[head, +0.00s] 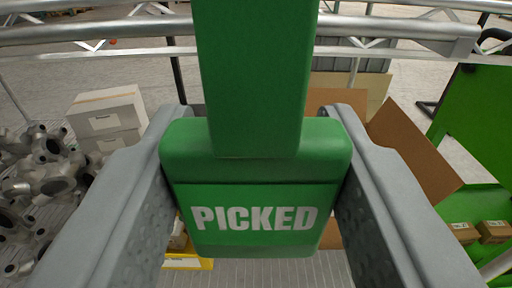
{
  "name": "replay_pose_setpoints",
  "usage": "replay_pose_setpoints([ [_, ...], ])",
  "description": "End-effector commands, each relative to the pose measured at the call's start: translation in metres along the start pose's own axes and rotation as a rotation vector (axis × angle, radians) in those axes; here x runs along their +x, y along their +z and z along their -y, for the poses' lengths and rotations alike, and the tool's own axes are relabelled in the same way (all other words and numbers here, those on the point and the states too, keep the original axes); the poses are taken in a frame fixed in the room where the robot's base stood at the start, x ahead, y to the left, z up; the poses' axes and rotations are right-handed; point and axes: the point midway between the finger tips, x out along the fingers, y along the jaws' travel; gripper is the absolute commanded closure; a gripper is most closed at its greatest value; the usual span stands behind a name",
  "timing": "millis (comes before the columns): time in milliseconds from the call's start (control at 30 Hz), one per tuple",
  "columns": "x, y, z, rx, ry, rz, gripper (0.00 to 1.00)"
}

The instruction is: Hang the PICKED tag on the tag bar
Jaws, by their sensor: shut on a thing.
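The green PICKED tag (258,170) fills the middle of the head view, with white lettering on its lower face. A long green upright part of it rises out of the top of the picture. My gripper (257,205) is shut on the tag, one grey finger against each side. Grey horizontal bars cross the top of the view behind the tag; one bar (400,30) ends at the right. I cannot tell for certain which is the tag bar. The top of the tag is out of view, and the tag hides the middle of the bars.
Grey metal castings (45,175) lie piled at the left, beside stacked white boxes (108,115). An open cardboard box (410,150) stands behind the right finger. A green rack (475,125) with small brown boxes (492,231) is at the far right. A yellow-edged item (190,263) shows below.

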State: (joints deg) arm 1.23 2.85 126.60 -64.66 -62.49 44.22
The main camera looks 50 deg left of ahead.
Motion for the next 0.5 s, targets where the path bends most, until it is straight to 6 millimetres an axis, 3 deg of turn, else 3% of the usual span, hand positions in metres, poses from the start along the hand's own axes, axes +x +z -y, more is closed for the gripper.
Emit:
replay_pose_setpoints([
  [500,0.034,0.0,0.0,0.001,0.0,0.0,0.75],
])
